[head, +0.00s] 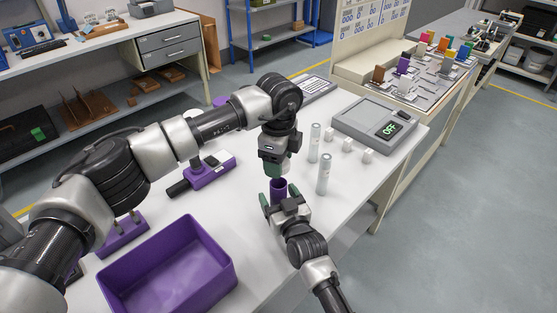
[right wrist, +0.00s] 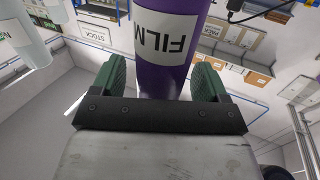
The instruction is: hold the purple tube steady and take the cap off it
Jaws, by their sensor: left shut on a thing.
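The purple tube (head: 279,187) stands upright between the fingers of my right gripper (head: 281,196), in front of the white table's middle in the head view. In the right wrist view the purple tube (right wrist: 168,45) carries a white label reading FILM, upside down. My left gripper (head: 273,169) points down right above the tube's top and is shut. The cap is hidden by its fingers in the head view, and the tube's top is out of the right wrist view.
Two white labelled tubes (head: 324,174) stand right of the grippers, with small white blocks (head: 348,144) and a grey scale (head: 375,122) reading OFF behind. A purple bin (head: 210,247) is at the front left. A purple holder (head: 209,172) lies left on the white table (head: 237,195).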

